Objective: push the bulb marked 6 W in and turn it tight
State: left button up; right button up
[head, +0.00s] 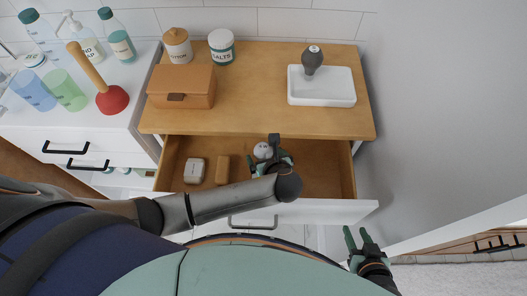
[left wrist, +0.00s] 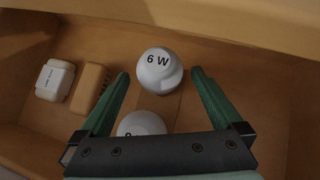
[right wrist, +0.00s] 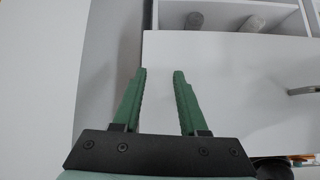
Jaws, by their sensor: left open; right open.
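The white bulb marked 6 W (left wrist: 160,72) lies in the open drawer (head: 310,178), its marking facing up in the left wrist view. A second white bulb (left wrist: 141,124) lies close to it, its marking partly hidden by my gripper. My left gripper (left wrist: 160,76) is open over the drawer, with its fingertips either side of the 6 W bulb and a gap on each side. In the head view the left gripper (head: 272,150) partly covers the bulbs. My right gripper (head: 356,232) is open and empty in front of the drawer's right end.
A pale soap-like block (head: 194,170) and a brown block (head: 222,170) lie left in the drawer. A brown box (head: 181,86) and two jars stand on the wooden top (head: 250,90). A plunger (head: 112,98), cups and bottles fill the left counter. A wall rises on the right.

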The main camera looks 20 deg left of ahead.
pick_arm(q)
jog(key=shift+w+a+f, duration=0.25)
jog(key=shift+w+f, duration=0.15)
jog(key=shift+f, duration=0.05)
jog(key=shift+c, duration=0.2)
jog(key=c, duration=1.3)
jog(key=shift+c, duration=0.2)
